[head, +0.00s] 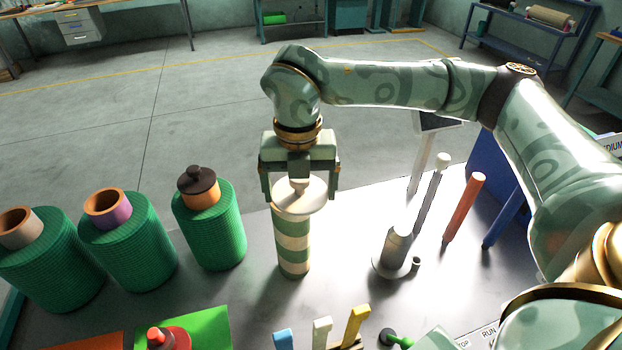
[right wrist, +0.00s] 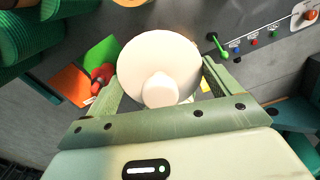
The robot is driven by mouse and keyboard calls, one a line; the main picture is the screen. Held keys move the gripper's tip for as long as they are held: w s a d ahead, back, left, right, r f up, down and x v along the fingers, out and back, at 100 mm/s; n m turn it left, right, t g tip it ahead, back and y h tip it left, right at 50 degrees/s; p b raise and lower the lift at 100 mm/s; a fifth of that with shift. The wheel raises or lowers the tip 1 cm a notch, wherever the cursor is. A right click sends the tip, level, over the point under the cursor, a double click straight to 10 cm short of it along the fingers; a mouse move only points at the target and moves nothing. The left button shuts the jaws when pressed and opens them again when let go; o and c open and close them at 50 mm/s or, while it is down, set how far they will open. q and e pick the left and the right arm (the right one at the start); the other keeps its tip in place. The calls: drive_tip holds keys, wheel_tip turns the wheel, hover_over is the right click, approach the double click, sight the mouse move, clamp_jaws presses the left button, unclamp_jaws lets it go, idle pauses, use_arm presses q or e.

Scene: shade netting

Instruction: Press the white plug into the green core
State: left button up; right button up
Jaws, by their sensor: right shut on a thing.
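The white plug (head: 301,195), a wide disc with a knob on top, is held by its knob in my right gripper (head: 300,186), which is shut on it. It also shows in the right wrist view (right wrist: 160,60), between the fingers. The disc is directly over a green-and-cream striped upright cylinder (head: 293,249); I cannot tell whether they touch. Three green mesh rolls stand at left: one with a tan core (head: 20,230), one with a purple core (head: 108,208), one with a black plug (head: 197,180) in an orange core.
A grey post (head: 396,245) on a round base, a tall grey rod (head: 428,195) and a red rod (head: 464,208) stand right of the cylinder. In front are a red knob (head: 158,338), a green sheet (head: 210,328) and blue, white and yellow pieces (head: 357,325).

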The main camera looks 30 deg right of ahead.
drive_tip(key=w+m, duration=0.1)
drive_tip(key=w, duration=0.1)
drive_tip(key=w+f+m+p, duration=0.1)
drive_tip(key=w, duration=0.2)
drive_tip(key=shift+d+f, duration=0.15)
drive_tip(key=shift+d, duration=0.05)
drive_tip(key=w+d+f+m, duration=0.3)
drive_tip(key=w, duration=0.3)
drive_tip(key=shift+d+p, duration=0.15)
drive_tip(key=shift+p, duration=0.3)
use_arm(q)
drive_tip(key=f+b, duration=0.2)
drive_tip(key=b, duration=0.2)
drive_tip(key=shift+s+b, duration=0.15)
drive_tip(key=shift+b, duration=0.2)
use_arm(e)
wheel_tip(320, 180, down, 6)
drive_tip(key=shift+w+f+m, duration=0.25)
drive_tip(key=shift+w+m, duration=0.15)
use_arm(q)
drive_tip(key=shift+r+p, duration=0.3)
drive_tip(key=shift+r, duration=0.1)
use_arm(e)
drive_tip(key=shift+r, duration=0.1)
use_arm(q)
drive_tip(key=shift+r+p, duration=0.3)
drive_tip(key=shift+r, duration=0.15)
use_arm(e)
drive_tip(key=shift+f, duration=0.9)
